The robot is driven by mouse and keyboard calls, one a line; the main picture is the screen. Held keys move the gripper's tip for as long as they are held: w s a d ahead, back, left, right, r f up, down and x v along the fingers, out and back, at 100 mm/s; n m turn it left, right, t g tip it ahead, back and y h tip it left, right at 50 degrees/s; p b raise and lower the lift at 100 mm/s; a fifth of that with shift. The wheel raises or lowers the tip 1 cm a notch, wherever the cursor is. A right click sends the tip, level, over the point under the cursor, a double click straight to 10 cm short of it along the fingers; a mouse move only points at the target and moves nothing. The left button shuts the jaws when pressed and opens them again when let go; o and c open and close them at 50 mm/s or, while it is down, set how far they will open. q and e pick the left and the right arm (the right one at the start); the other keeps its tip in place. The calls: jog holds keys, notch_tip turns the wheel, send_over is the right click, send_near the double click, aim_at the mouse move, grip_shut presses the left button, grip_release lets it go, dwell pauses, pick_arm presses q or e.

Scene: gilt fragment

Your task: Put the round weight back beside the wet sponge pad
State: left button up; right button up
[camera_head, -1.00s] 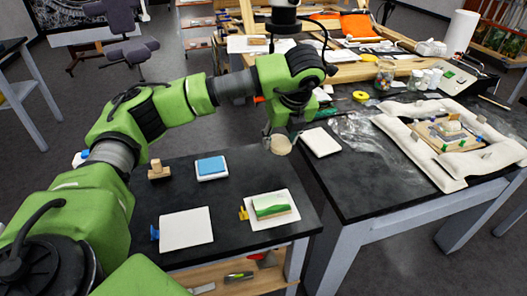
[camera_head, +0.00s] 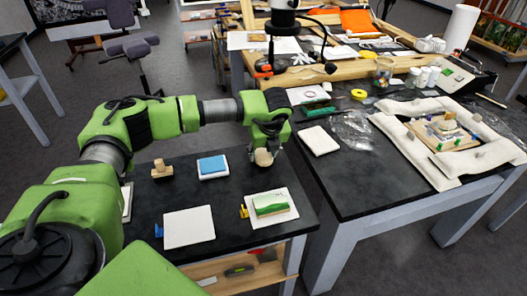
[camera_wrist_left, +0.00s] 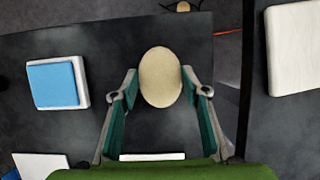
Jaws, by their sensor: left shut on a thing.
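The round weight (camera_head: 264,158) is a beige, rounded piece at the tips of my left gripper (camera_head: 265,150). In the left wrist view the weight (camera_wrist_left: 160,77) sits between the two green-padded fingers (camera_wrist_left: 160,88), which are shut on it. It is over the back right part of the small black table; whether it touches the top I cannot tell. The wet sponge pad (camera_head: 212,166) is blue and lies on a white tray, left of the weight and apart from it. The pad (camera_wrist_left: 53,84) also shows at the left in the wrist view. My right gripper is not in view.
A wooden block-like stamp (camera_head: 161,170) stands left of the pad. A white sheet (camera_head: 189,227) and a white tray (camera_head: 286,218) with a green-topped piece lie in front. Bare black table (camera_head: 236,200) lies between. A second table (camera_head: 350,195) stands right, across a gap.

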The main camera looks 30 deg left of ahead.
pick_arm(q)
jog(key=o, duration=1.4)
jog(key=shift+c, duration=0.2)
jog(key=b+v, duration=0.2)
jog(key=v, duration=1)
jog(key=shift+b, duration=0.4)
